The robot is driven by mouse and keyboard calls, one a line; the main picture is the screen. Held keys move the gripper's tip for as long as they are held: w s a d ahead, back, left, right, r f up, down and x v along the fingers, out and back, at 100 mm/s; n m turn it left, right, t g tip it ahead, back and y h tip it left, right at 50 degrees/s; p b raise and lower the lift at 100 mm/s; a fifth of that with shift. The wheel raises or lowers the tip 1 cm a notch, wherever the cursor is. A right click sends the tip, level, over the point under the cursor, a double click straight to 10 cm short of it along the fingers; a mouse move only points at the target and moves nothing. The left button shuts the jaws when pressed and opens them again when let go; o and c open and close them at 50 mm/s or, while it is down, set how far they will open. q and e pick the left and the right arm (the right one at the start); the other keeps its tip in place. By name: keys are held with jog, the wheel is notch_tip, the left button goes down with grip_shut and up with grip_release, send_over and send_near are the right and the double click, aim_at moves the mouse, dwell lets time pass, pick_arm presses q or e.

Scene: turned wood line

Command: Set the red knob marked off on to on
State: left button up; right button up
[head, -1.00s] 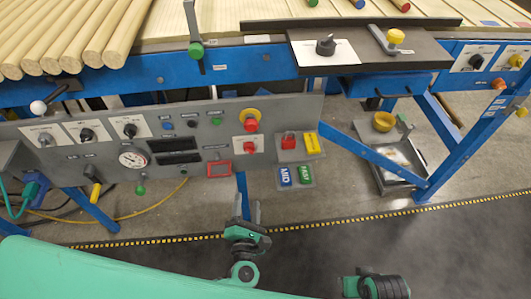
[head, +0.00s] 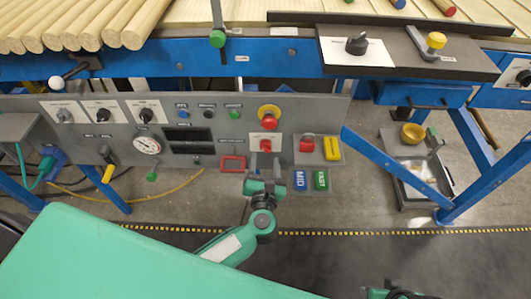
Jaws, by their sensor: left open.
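The red knob (head: 266,146) sits on a small white plate on the grey control panel, just below a red mushroom button with a yellow collar (head: 269,117). Its marking is too small to read. My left gripper (head: 265,167) is open, just below the knob, with its fingers pointing up at the panel. The fingertips look very close to the knob; I cannot tell whether they touch it. My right gripper (head: 396,291) shows only in part at the bottom edge, and its fingers cannot be made out.
A red-framed window (head: 233,163) is left of my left gripper. A bracket to the right bears a red switch (head: 307,143) and a yellow block (head: 332,148); blue and green blocks (head: 320,180) hang below. A dial gauge (head: 146,146) and black knobs are further left.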

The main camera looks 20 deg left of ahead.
aim_at(266, 151)
pick_arm(q)
jog(key=shift+x, duration=1.75)
jog(key=c, duration=1)
